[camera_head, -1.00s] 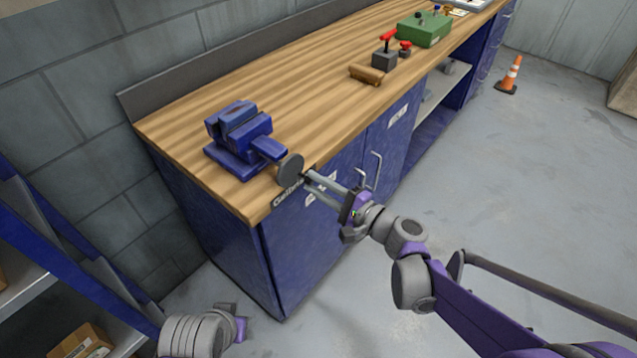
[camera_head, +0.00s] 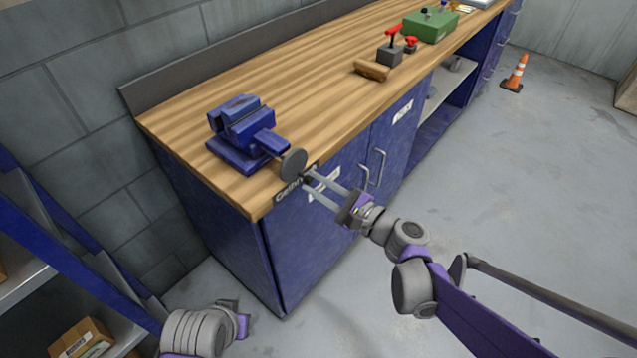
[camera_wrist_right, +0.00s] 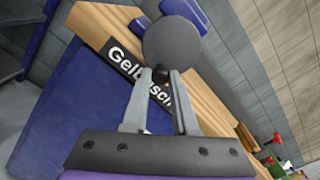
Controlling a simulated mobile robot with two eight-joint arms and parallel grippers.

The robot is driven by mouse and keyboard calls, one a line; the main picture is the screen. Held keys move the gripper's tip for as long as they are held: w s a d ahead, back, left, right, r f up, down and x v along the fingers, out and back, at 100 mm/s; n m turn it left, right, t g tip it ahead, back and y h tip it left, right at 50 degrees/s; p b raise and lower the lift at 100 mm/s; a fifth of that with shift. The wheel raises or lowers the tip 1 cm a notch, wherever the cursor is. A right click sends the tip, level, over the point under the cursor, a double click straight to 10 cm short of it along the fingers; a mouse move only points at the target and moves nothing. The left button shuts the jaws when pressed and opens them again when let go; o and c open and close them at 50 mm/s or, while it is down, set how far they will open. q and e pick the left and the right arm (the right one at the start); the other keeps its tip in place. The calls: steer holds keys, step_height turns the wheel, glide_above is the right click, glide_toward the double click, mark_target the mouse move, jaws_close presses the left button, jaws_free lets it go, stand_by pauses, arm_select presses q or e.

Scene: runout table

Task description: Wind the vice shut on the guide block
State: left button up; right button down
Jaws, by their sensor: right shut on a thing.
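The blue vice (camera_head: 240,130) stands on the near left end of the wooden bench top. Its round grey handwheel (camera_head: 293,165) sticks out over the front edge; it also shows in the wrist view (camera_wrist_right: 172,43). My right gripper (camera_head: 309,179) has its fingertips at the wheel, shut on a small dark knob (camera_wrist_right: 161,76) at the wheel's edge. I cannot pick out the guide block between the blue jaws. Part of my left arm's end (camera_head: 228,308) shows at the lower left, but its fingers are hidden.
The wooden bench (camera_head: 310,85) has blue cupboards with handles below. A brown block (camera_head: 372,70), a dark box with a red lever (camera_head: 390,55) and a green box (camera_head: 431,26) stand farther along it. Shelving (camera_head: 60,275) is at left. A cone (camera_head: 515,73) stands on the open floor.

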steer(key=shift+s+a+m, duration=0.15)
steer(key=shift+s+m, duration=0.05)
steer(key=shift+m, duration=0.6)
steer(key=shift+s+a+m, duration=0.1)
steer(key=shift+m, duration=0.5)
steer(key=c, duration=0.8)
jaws_free()
